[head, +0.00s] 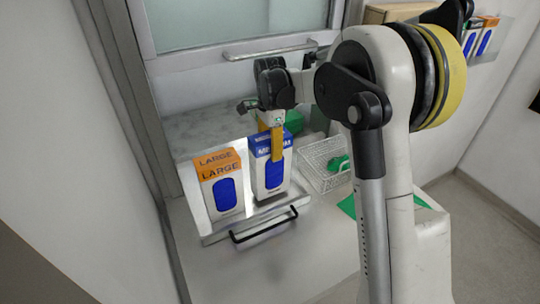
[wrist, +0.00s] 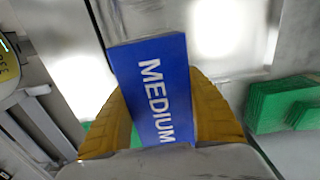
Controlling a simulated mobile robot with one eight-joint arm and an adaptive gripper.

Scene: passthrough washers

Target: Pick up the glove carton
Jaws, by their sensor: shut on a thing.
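The MEDIUM glove carton (head: 257,176) has a white body, a blue oval and a blue top. In the wrist view its blue top (wrist: 152,85) lies between the two yellow fingers. My gripper (head: 277,150) comes down from above and is shut on this carton, with one finger along its near face. A second glove carton, LARGE with an orange top (head: 218,163), stands just to its left, apart from my gripper. Both are at the metal tray (head: 217,236) with a black handle. The MEDIUM carton's base is partly hidden, so I cannot tell whether it touches the tray.
A white wire basket (head: 318,180) with a green item stands right of the tray. A green block (head: 294,122) is behind the carton; green stacked material (wrist: 283,103) shows right in the wrist view. A window with a metal bar handle (head: 270,48) rises behind. The counter's front is clear.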

